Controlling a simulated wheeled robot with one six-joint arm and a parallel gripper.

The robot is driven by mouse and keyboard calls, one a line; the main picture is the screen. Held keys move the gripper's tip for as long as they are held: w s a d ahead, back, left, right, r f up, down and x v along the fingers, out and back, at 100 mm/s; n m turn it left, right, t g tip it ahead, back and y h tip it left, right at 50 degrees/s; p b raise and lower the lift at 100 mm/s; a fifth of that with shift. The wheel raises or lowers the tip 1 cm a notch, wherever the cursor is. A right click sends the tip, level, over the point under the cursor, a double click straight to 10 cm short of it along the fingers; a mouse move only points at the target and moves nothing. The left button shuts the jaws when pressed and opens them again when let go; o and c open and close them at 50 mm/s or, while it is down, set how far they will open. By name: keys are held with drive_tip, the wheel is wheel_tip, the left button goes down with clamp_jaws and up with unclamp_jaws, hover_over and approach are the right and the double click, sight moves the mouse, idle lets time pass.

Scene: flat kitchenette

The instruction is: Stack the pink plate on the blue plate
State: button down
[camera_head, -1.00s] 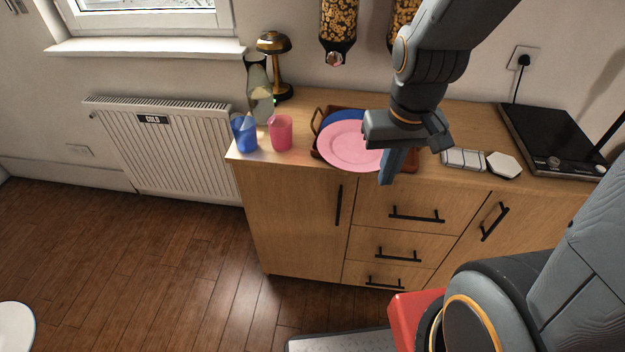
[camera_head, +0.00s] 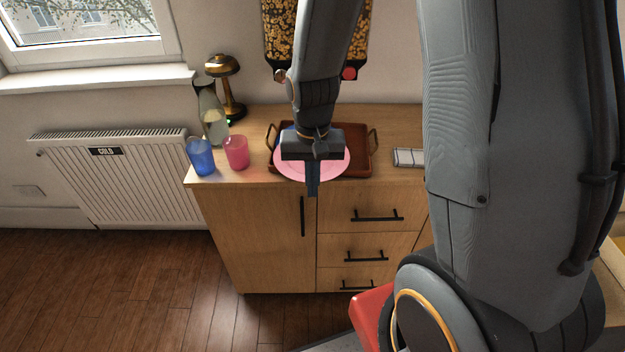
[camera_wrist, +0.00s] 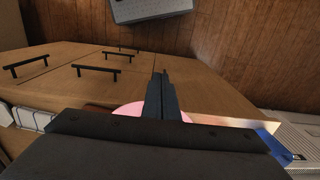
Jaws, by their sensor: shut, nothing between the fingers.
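The pink plate (camera_head: 287,169) is at the left part of a reddish-brown tray (camera_head: 362,158) on the wooden counter, near its front edge. In the wrist view, the shut fingers (camera_wrist: 160,74) cross in front of the pink plate (camera_wrist: 128,109).
A blue cup (camera_head: 201,157) and a pink cup (camera_head: 236,152) stand left of the tray, with a glass bottle (camera_head: 213,118) and a gold lamp (camera_head: 226,85) behind. Cereal dispensers (camera_head: 285,40) hang above.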

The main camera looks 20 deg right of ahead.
drive_tip(key=shift+w+d+f+p, duration=0.3)
drive_tip(key=shift+w+f+p, duration=0.25)
drive_tip(key=shift+w+f, duration=0.3)
drive_tip(key=shift+w+d+f+p, duration=0.3)
drive_tip(key=shift+w+f+p, duration=0.25)
drive_tip(key=shift+w, duration=0.5)
